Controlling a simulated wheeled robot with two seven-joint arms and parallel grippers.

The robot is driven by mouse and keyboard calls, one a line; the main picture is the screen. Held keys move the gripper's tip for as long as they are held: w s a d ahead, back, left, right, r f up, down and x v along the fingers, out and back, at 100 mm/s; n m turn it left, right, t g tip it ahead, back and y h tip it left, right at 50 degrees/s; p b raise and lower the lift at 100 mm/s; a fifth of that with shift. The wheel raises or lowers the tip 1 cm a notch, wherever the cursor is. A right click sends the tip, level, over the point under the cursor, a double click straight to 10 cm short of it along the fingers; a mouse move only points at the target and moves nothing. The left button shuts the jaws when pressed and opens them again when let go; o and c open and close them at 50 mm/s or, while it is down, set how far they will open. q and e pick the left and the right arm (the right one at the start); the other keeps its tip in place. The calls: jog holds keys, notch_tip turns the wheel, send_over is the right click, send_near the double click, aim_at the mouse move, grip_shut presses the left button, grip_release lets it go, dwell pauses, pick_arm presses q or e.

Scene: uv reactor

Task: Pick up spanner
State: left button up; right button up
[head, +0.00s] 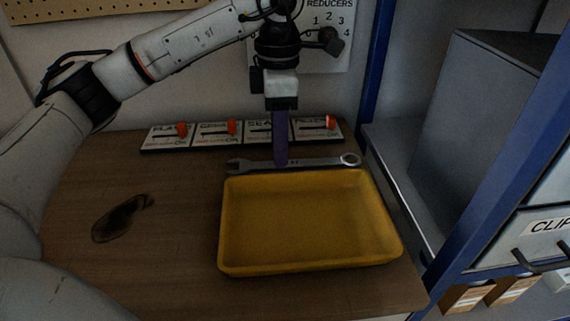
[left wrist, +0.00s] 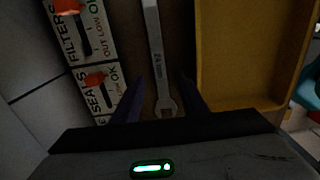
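The spanner (head: 315,162) is a grey metal tool lying flat on the wooden bench, just behind the yellow tray. Its open jaw is at the left and its ring end at the right. My left gripper (head: 281,162) points down over the spanner's middle, and its purple finger hides part of the handle. In the left wrist view, the spanner (left wrist: 156,50) runs between the two spread fingers of the left gripper (left wrist: 159,95). The gripper is open, with a gap on each side of the spanner. My right gripper is not in view.
The yellow tray (head: 310,262) looks empty and sits close in front of the spanner. A row of labelled panels with orange switches (head: 165,136) stands behind it. A dark stain (head: 118,220) marks the bench at left. A blue post (head: 376,75) rises at right.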

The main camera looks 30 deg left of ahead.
pick_arm(q)
jog(key=shift+f, duration=1.35)
grip_shut()
jog(key=shift+r, duration=0.1)
